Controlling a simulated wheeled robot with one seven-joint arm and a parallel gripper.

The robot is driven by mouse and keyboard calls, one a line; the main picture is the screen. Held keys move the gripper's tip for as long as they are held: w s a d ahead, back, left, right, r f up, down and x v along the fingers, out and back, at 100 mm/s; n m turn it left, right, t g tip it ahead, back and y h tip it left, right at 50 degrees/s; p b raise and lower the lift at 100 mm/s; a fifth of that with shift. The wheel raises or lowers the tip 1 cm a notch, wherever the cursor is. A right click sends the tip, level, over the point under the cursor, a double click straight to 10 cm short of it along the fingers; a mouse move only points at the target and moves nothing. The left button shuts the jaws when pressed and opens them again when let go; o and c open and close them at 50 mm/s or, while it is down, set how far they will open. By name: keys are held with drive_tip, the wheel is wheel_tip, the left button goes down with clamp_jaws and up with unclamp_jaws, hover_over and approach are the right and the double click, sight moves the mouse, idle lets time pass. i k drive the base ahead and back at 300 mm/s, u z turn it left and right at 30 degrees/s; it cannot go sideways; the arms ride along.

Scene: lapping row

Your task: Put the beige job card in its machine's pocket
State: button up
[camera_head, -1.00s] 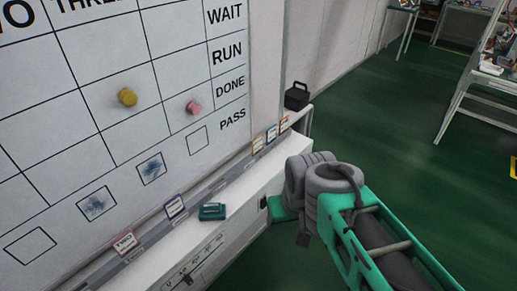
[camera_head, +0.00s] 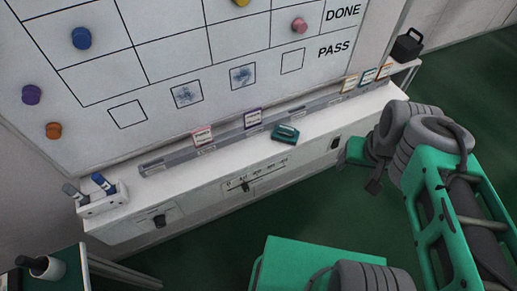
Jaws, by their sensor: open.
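Small job cards stand in the grey rail (camera_head: 315,106) along the white ledge under the board. At its right end are a tan or beige card (camera_head: 349,83), a teal card (camera_head: 368,76) and an orange-edged card (camera_head: 385,71). Which of the two pale ones is the beige card is hard to tell. A red-edged card (camera_head: 203,137) and a purple-edged card (camera_head: 253,119) stand further left. My gripper (camera_head: 372,172) is partly hidden behind my arm's grey rings, in front of the ledge and apart from the cards. It is open, and no card shows in it.
A teal device (camera_head: 285,133) lies on the ledge. A white marker holder (camera_head: 103,203) is at its left end and a black box (camera_head: 407,45) at its right end. Magnets, such as a blue one (camera_head: 81,38), sit on the board. Green floor (camera_head: 225,255) lies in front.

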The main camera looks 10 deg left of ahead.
sight(179, 171)
drive_tip(key=z, duration=1.05)
drive_tip(key=i, duration=1.65)
drive_tip(key=u, duration=3.45)
